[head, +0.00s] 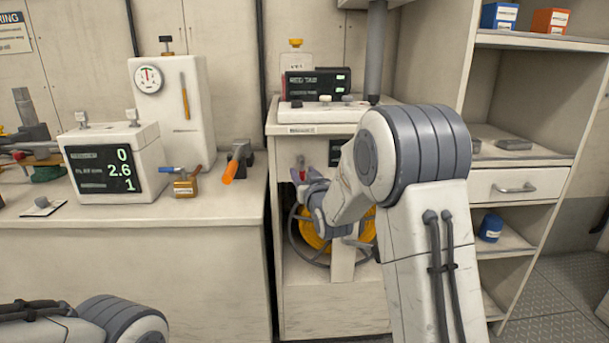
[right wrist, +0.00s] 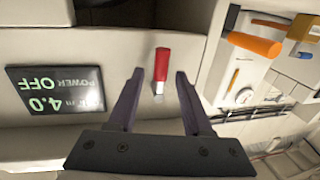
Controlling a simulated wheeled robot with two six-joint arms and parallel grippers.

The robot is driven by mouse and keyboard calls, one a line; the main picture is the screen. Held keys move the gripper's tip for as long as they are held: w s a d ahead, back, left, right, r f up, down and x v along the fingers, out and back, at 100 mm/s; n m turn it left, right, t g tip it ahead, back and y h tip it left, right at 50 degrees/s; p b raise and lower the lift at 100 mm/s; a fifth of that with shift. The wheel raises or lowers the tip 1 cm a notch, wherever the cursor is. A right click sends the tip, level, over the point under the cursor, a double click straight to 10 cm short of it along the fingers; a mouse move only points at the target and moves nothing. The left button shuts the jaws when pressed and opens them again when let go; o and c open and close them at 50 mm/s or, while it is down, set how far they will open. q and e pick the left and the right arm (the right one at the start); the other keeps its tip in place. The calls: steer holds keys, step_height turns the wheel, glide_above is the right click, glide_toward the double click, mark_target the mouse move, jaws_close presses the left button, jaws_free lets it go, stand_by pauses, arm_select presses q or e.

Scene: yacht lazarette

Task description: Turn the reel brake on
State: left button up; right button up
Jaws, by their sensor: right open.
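The reel (head: 308,238), with yellow line and a grey rim, sits in the opening of the middle cabinet, partly hidden behind my right arm. A red lever (right wrist: 162,65) stands out from a pale panel in the right wrist view. My right gripper (head: 303,173) is in front of the cabinet face above the reel. In the right wrist view its two dark fingers (right wrist: 159,76) are open, one on each side of the lever, with gaps to both. I cannot tell whether this lever is the reel brake. My left gripper is out of view.
A dark display (right wrist: 55,90) beside the lever reads "POWER OFF" and 4.0, upside down. A workbench (head: 130,235) on the left holds a counter box (head: 150,150) and an orange-handled tool (head: 233,165). Shelves (head: 525,150) stand at the right.

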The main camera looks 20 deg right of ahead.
jaws_close()
stand_by(1.4)
